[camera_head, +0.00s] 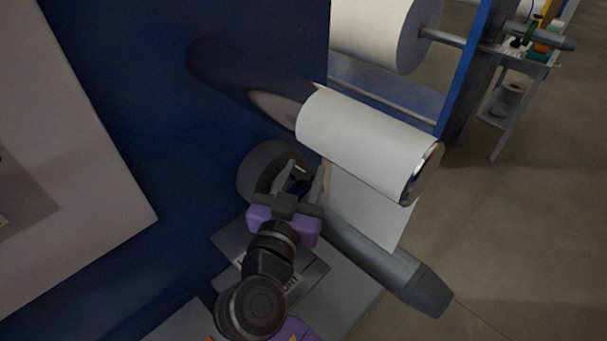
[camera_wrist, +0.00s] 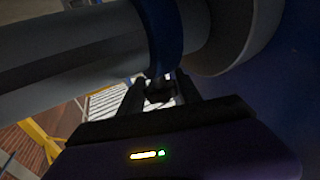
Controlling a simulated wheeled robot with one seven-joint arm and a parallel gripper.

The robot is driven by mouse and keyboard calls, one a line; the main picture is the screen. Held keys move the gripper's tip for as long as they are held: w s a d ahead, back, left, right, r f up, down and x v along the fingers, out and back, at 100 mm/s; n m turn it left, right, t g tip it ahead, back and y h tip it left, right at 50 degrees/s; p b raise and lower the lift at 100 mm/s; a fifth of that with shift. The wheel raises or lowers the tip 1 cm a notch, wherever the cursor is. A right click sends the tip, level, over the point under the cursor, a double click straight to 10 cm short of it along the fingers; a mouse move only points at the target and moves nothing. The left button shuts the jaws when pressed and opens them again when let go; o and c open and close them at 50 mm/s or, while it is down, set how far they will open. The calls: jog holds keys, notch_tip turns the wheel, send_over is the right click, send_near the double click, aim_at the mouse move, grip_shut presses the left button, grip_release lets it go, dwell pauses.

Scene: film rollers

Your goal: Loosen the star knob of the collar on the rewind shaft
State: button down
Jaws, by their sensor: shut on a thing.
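The rewind shaft (camera_head: 385,265) is a thick grey cylinder sticking out from the blue machine wall, with a tapered end at lower right. It also crosses the upper left of the wrist view (camera_wrist: 70,65). A dark blue collar (camera_wrist: 162,38) goes around the shaft there, next to a wider grey flange (camera_wrist: 248,35). My gripper (camera_head: 307,180), with a purple body, is at the shaft near the wall. In the wrist view its fingers (camera_wrist: 160,92) are shut on the small dark star knob (camera_wrist: 159,90) under the collar. The knob's lobes are too dark to make out.
A white film roll (camera_head: 365,145) with a hanging web (camera_head: 370,205) is just right of and above my gripper. Another white roll (camera_head: 380,30) is behind. The blue machine wall (camera_head: 150,110) stands close at left. Open floor (camera_head: 520,240) is at right.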

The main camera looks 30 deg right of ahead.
jog(key=n+t+y, duration=0.2)
jog(key=shift+d+y+b, duration=0.15)
jog(key=shift+y+b, duration=0.15)
jog(key=n+t+y, duration=0.1)
jog(key=n+y+p, duration=0.1)
jog(key=y, duration=0.1)
jog(key=shift+r+n+t+y, duration=0.15)
jog(key=shift+n+t+y, duration=0.15)
jog(key=shift+t, duration=0.1)
jog(key=n+y+p, duration=0.1)
jog(key=n+t+y+p, duration=0.1)
jog(key=y+p, duration=0.1)
jog(key=shift+r+y+p, duration=0.2)
jog(key=shift+y+p, duration=0.1)
jog(key=shift+f+n+y+p, duration=0.1)
jog(key=shift+n+y+p, duration=0.75)
jog(key=shift+p, duration=0.4)
jog(key=shift+a+y, duration=0.2)
jog(key=shift+y, duration=0.05)
jog(key=shift+f+n+y+p, duration=0.2)
jog(key=shift+n+y+p, duration=0.1)
jog(key=shift+p, duration=0.3)
jog(key=c, duration=0.8)
grip_release()
